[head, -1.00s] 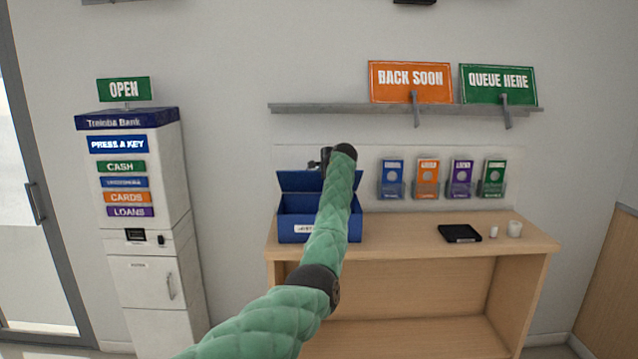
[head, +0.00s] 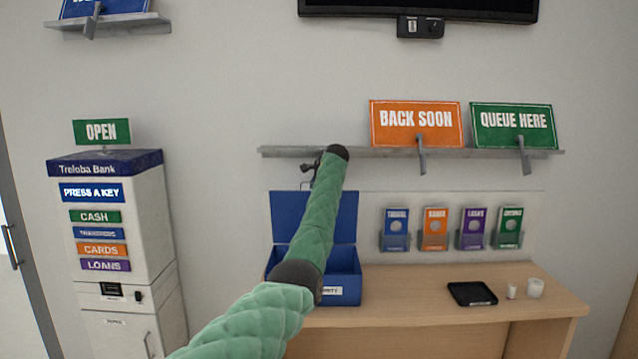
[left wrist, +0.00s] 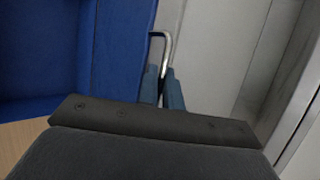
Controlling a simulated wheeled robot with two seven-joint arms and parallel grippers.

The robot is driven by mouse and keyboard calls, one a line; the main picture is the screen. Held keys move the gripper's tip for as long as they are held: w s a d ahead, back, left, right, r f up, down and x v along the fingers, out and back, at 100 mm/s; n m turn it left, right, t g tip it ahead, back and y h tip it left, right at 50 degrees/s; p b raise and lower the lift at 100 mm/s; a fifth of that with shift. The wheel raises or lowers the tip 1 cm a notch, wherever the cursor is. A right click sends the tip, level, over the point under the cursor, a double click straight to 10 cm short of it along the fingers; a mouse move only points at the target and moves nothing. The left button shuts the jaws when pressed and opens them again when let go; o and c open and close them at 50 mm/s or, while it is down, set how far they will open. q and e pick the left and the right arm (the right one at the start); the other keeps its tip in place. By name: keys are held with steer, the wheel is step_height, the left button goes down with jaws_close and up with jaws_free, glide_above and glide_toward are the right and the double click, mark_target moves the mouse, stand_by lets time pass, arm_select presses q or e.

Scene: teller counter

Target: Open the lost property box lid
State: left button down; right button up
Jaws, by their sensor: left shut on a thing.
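The blue lost property box (head: 346,290) stands on the left end of the wooden counter, with a white label on its front, partly hidden by my left arm. Its blue lid (head: 290,217) is raised and stands about upright at the back of the box. In the left wrist view the fingers (left wrist: 163,88) are shut on a thin metal handle (left wrist: 166,42) beside the blue lid (left wrist: 115,45). My right gripper is out of view.
The counter (head: 420,290) also holds a black tray (head: 472,294) and two small white cups at its right. A wall shelf (head: 370,153) with signs is just above the lid. Leaflet holders (head: 435,240) hang behind. A bank machine (head: 120,230) stands left.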

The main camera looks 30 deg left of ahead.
arm_select(q)
steer(key=shift+w+a+f, duration=0.1)
steer(key=shift+w+f, duration=0.1)
steer(key=shift+w, duration=0.05)
steer(key=c, duration=1.8)
jaws_free()
steer(key=shift+o, duration=1.1)
steer(key=shift+w, duration=0.1)
steer(key=shift+r, duration=0.15)
